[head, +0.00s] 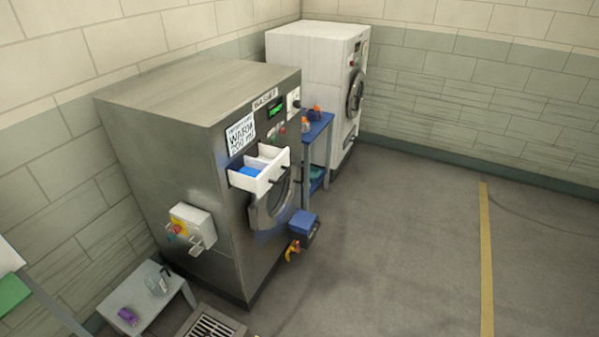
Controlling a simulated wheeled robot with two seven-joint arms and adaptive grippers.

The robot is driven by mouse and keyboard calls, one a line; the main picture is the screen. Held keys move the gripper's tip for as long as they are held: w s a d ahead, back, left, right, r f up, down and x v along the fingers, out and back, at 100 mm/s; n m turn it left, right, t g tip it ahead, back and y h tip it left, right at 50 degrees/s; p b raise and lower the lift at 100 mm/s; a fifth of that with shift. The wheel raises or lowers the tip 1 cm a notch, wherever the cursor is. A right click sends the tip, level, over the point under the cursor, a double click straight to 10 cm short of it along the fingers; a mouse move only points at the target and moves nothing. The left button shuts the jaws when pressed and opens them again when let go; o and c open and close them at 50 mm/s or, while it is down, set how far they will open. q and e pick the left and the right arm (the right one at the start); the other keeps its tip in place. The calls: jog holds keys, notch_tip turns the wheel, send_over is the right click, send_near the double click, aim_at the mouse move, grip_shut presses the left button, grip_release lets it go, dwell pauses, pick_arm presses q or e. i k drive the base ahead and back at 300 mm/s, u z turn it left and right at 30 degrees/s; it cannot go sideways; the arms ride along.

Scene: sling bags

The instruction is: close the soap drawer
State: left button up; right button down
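The soap drawer (270,183) is white and stands pulled out from the upper front of the steel washer (185,175). Its open top shows compartments, with blue (252,173) in the nearer one and a paler lilac area behind. A dark handle is on its front face. Below it is the washer's round door (262,212), partly covered by the drawer. Neither of my grippers shows in the head view, and nothing is seen touching the drawer.
A blue box-like object (303,222) with a red and yellow part (292,250) is low before the washer. A blue shelf (318,127) with orange-topped items stands between the washer and a white machine (312,60). A small grey table (150,297) is at lower left. Floor (400,240) at right is clear.

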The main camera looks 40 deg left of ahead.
aim_at(261, 167)
jog(key=u, duration=0.5)
jog(key=i, duration=0.8)
jog(key=u, duration=0.85)
